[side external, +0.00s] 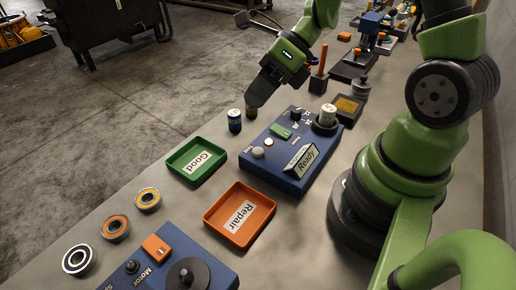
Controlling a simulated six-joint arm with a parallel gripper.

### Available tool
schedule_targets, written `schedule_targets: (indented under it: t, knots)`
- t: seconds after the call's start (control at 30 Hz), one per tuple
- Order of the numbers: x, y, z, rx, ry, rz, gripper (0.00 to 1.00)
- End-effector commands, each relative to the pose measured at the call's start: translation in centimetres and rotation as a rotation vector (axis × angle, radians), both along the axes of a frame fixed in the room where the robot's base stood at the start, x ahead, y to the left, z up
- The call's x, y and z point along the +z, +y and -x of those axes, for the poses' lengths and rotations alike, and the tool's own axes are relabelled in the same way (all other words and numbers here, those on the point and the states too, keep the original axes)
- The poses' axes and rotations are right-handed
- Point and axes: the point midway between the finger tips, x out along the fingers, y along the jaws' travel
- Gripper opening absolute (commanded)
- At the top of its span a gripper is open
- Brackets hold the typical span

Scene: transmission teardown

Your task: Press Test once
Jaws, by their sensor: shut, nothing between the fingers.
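The blue tester box (284,183) stands on the bench in the middle of the side view. The small word "Test" is on its left edge, beside a pale round button (258,152). A sign reading "Ready" (302,161) stands on the box's front. My gripper (254,101) is shut and empty. It points down in the air, up and left of the box in the picture, apart from the button. Its tips overlap the top of a small brownish cylinder (251,113); whether they touch cannot be told.
A green "Good" tray (184,173) and an orange "Repair" tray (225,232) lie nearer. Several bearings (115,228) and a blue motor box (165,255) are at lower left. A white-topped cylinder (327,115) sits on the tester.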

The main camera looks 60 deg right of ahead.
Motion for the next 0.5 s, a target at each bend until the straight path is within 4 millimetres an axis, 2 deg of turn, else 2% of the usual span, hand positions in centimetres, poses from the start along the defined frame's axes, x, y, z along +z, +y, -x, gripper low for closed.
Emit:
schedule_targets:
  t: [0.23,0.5]
  knots:
    - [-1.4,0.1,0.0,0.0,0.003,-0.004,0.0]
    - [-5.3,0.0,0.0,0.001,0.005,-0.003,0.0]
